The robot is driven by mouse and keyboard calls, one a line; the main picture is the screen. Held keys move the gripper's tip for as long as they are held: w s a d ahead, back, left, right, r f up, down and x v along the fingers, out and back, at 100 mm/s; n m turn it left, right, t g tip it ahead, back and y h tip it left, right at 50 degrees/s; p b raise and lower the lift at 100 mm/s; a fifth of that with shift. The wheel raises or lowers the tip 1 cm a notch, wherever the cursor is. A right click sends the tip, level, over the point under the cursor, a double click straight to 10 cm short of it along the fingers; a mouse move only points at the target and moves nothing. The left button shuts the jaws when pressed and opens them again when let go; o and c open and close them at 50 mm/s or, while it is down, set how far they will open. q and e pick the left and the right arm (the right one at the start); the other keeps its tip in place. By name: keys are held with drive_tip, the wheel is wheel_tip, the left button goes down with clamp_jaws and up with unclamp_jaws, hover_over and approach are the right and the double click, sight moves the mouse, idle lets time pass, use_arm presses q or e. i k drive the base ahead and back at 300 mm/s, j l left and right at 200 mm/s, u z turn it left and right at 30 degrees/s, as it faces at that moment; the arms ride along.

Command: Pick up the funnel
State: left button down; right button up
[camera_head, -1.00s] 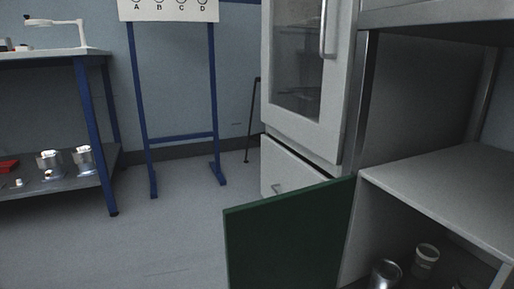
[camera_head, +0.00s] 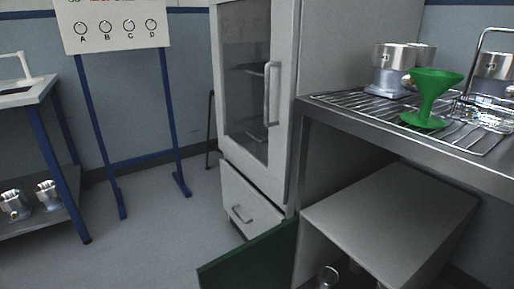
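A green funnel (camera_head: 430,94) stands on the wire drying rack (camera_head: 345,102) on top of the steel counter at the right. Its wide cup is at the top and a flared foot is at the bottom. It stands in front of metal housings and left of a wire basket. Neither of my grippers is in view.
Metal housings (camera_head: 391,68) stand behind the funnel, and a wire basket (camera_head: 480,112) is at its right. A green cabinet door (camera_head: 252,262) stands open below the counter. A tall glass-door cabinet (camera_head: 285,110) is to the left. The floor (camera_head: 150,235) at left is clear.

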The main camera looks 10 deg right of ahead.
sight(432, 85)
drive_tip(key=z, duration=1.3)
drive_tip(key=i+j+u, duration=0.15)
drive_tip(key=i+j, duration=0.1)
drive_tip(key=j, duration=0.1)
